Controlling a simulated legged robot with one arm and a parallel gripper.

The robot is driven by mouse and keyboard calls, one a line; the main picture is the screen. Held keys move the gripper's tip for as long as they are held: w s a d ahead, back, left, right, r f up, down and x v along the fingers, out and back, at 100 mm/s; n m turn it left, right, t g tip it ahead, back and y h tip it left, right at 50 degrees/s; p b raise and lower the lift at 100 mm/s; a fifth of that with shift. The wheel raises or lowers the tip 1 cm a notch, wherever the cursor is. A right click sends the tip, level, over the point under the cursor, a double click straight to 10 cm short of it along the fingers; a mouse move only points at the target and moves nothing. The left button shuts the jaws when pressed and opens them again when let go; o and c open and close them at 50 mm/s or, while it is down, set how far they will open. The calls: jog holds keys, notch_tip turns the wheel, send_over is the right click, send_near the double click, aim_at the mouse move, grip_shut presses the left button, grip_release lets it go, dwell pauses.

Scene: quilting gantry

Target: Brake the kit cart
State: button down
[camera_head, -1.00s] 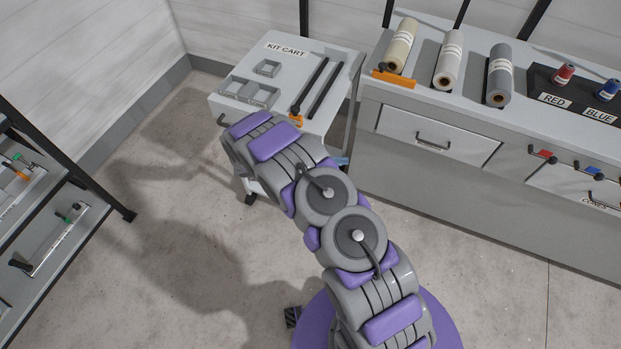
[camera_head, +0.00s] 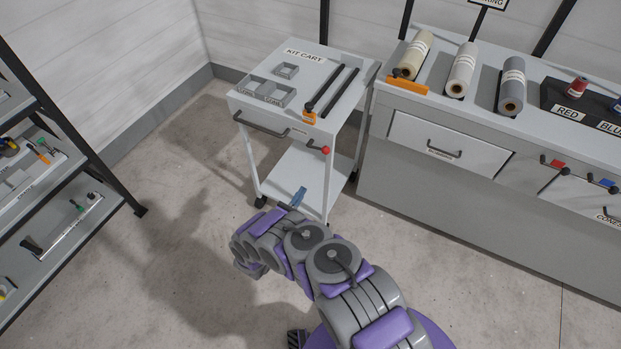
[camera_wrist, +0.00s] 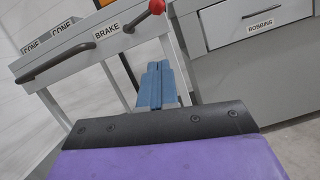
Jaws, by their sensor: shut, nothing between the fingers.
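The kit cart (camera_head: 318,77) is a pale wheeled cart with a labelled top and a lower shelf. Its brake lever ends in a red knob (camera_head: 326,150) on the front right edge, sticking outward. In the wrist view the red knob (camera_wrist: 157,6) is at the top edge, right of the BRAKE label (camera_wrist: 108,32). My gripper (camera_head: 299,194) has blue fingers, held together and empty, in front of the cart and below the knob. The fingers (camera_wrist: 157,72) also show in the wrist view, apart from the lever.
A dark push handle (camera_head: 262,126) spans the cart's front left. The counter (camera_head: 440,200) with drawers and fabric rolls stands close on the right. A dark-framed shelf rack (camera_head: 75,140) is on the left. Floor (camera_head: 190,210) between the rack and cart is clear.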

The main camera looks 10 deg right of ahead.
jog(key=s+r+b+x, duration=0.1)
jog(key=r+b+x, duration=0.1)
jog(key=x, duration=1)
jog(key=shift+r+b, duration=0.45)
jog(key=shift+b, duration=0.15)
jog(key=shift+w+d, duration=0.1)
